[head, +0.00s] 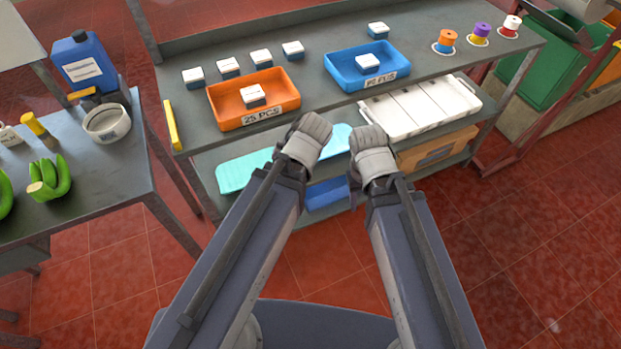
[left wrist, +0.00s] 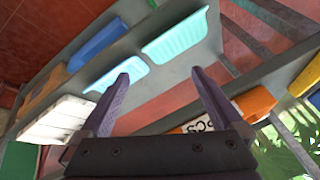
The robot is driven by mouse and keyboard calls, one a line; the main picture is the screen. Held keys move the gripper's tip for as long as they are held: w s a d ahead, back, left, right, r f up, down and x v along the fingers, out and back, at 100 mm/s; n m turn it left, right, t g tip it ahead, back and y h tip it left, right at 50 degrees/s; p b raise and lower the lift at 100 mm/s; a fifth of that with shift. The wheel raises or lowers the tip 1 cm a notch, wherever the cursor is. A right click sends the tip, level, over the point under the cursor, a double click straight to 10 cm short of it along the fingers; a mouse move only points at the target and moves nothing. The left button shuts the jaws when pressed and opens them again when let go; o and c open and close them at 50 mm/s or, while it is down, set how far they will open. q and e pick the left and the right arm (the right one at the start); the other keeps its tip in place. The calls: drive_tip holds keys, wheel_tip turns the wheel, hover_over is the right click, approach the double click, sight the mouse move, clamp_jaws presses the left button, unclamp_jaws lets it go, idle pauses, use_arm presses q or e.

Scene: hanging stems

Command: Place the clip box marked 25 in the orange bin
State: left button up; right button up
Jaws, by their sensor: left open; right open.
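The orange bin (head: 282,108), labelled "25 PCS", stands on the grey bench and holds one white-topped clip box (head: 253,95). Several similar clip boxes (head: 228,67) stand in a row behind it. Their marks are too small to read, so I cannot tell which is marked 25. My left gripper (left wrist: 166,68) is open and empty in the left wrist view, with part of the orange bin (left wrist: 255,104) beyond its right finger. My right gripper (head: 354,187) is open, low in front of the bench, and mostly hidden by its arm.
A blue bin (head: 395,74) holds another clip box, with one more box (head: 378,29) behind it. Coloured spools (head: 447,38) stand at the bench's right. Trays (head: 243,172) fill the lower shelf. A side table (head: 125,160) with bananas and a jug stands left.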

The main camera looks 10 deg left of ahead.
use_arm(q)
drive_tip(key=s+d+f+m+g+h, duration=0.2)
drive_tip(key=s+d+m+g, duration=0.2)
drive_tip(key=s+d, duration=0.4)
drive_tip(key=shift+s+f+m+h, duration=0.25)
drive_tip(key=shift+s+m+h, duration=0.05)
drive_tip(key=shift+s+m, duration=0.3)
